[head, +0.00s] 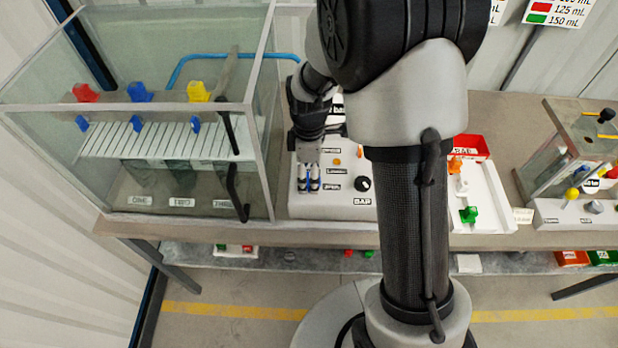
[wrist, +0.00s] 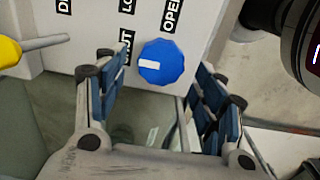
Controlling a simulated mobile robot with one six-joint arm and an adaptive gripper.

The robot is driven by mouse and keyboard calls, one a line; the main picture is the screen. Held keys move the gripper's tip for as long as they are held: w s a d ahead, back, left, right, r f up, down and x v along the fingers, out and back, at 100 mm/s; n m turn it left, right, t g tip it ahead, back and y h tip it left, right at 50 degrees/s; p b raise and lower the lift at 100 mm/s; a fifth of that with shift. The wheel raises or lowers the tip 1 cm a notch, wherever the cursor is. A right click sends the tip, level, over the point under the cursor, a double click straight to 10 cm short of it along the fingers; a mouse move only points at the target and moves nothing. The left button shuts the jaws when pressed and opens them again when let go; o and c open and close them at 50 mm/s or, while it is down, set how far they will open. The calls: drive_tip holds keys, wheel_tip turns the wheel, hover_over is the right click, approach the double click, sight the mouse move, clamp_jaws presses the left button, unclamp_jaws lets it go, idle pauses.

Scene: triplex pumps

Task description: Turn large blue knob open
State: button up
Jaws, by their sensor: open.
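The large blue knob (wrist: 160,62) sits on a white panel in the wrist view. Its white mark points left, toward a partly hidden label ending in "UT"; an "OPEN" label (wrist: 172,14) is above it. My gripper (wrist: 155,86) is open, with one finger on each side of the knob in the picture and nothing held. I cannot tell how far the fingertips are from the knob.
A glass tank (head: 190,115) with red, blue and yellow knobs stands close on the left. A black knob (head: 362,184) is on the box's right part. A yellow-handled lever (wrist: 10,51) shows left in the wrist view. A white tray (head: 485,195) lies right of my arm.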

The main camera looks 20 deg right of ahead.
drive_tip(key=shift+f, duration=0.95)
drive_tip(key=c, duration=1.1)
